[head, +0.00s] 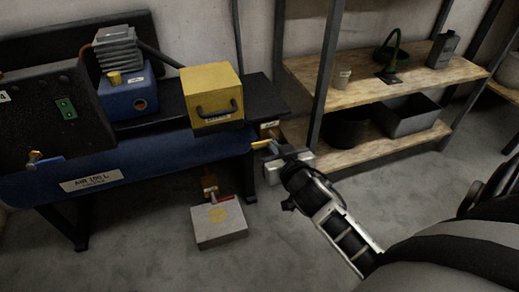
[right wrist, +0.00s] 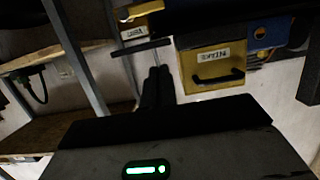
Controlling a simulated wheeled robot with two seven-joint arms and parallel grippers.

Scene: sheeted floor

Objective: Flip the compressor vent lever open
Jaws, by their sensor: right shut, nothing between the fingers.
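The compressor's blue tank (head: 190,151), marked AIR 100 L, lies at the left in the head view. At its right end is a small brass fitting (head: 262,144) with a slim grey lever beside it. In the right wrist view a dark bar (right wrist: 128,48) on a thin stem lies just beyond the fingertips, below a yellow block with a small label (right wrist: 134,33). My right gripper (head: 281,155) is shut and empty at the tank's right end; its fingers also show in the wrist view (right wrist: 158,74). I cannot tell whether it touches the lever. My left gripper is out of view.
A yellow box (head: 211,97) with a black handle sits above the tank. A shelf (head: 410,73) with bins stands at the right. The front floor is clear.

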